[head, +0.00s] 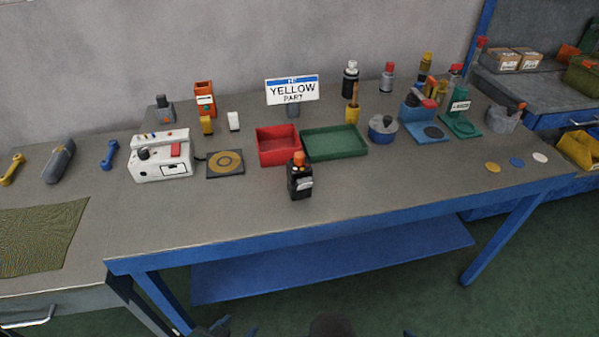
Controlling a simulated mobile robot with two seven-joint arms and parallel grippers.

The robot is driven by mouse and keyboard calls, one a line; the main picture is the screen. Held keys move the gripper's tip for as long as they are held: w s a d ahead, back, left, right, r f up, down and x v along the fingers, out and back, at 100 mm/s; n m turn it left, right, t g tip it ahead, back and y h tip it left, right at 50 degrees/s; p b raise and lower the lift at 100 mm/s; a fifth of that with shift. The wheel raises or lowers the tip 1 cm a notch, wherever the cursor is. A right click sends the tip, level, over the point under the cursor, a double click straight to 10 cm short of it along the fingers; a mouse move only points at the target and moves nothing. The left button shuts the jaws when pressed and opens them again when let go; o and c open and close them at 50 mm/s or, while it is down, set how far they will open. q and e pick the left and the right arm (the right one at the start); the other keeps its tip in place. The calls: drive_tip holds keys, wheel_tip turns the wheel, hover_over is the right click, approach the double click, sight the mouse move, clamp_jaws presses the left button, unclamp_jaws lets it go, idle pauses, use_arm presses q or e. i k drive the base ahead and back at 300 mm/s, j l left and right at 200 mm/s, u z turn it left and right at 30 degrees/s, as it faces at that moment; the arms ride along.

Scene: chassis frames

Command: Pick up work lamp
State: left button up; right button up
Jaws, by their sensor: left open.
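The likely work lamp (300,181) is a small black upright body with an orange top and a pale grey part on its front. It stands on the grey bench top, in front of the red tray and clear of the front edge. My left gripper (233,328) shows only by its dark blue tips at the bottom edge of the head view. It is open, low in front of the bench and well apart from the lamp. Of my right gripper (409,334) only a small tip shows at the bottom edge, so its state is hidden.
A red tray (261,151) and a green tray (362,151) lie behind the lamp. A white boxy machine (134,168) and a dark pad with a ring (211,173) are at left. The bench front is clear.

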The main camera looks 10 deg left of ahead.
sight(295, 172)
drive_tip(key=i+j+z, duration=0.15)
drive_tip(key=z, duration=0.35)
drive_tip(key=i+j+z, duration=0.15)
drive_tip(key=z, duration=0.35)
